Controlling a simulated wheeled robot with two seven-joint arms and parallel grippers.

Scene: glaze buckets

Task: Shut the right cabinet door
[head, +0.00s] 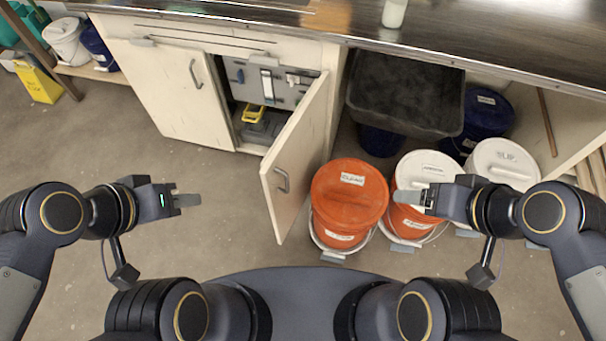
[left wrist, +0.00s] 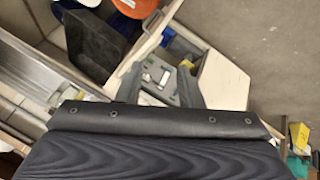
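The right cabinet door (head: 297,155) is pale, with a grey bar handle (head: 282,180). It stands wide open, swung out toward me, beside the orange bucket. In the left wrist view the cabinet opening (left wrist: 160,80) shows beyond my gripper. My left gripper (head: 190,200) is empty, left of the door and clear of it. Its two grey fingers appear apart in the left wrist view. My right gripper (head: 405,197) is over the buckets, right of the door; its finger gap is hidden.
The left cabinet door (head: 165,90) is closed. An orange bucket (head: 350,195) stands close to the right door's outer side. More buckets (head: 425,175) and a dark tub (head: 405,95) stand under the counter (head: 480,45). A yellow sign (head: 38,83) stands far left. Floor left of the door is clear.

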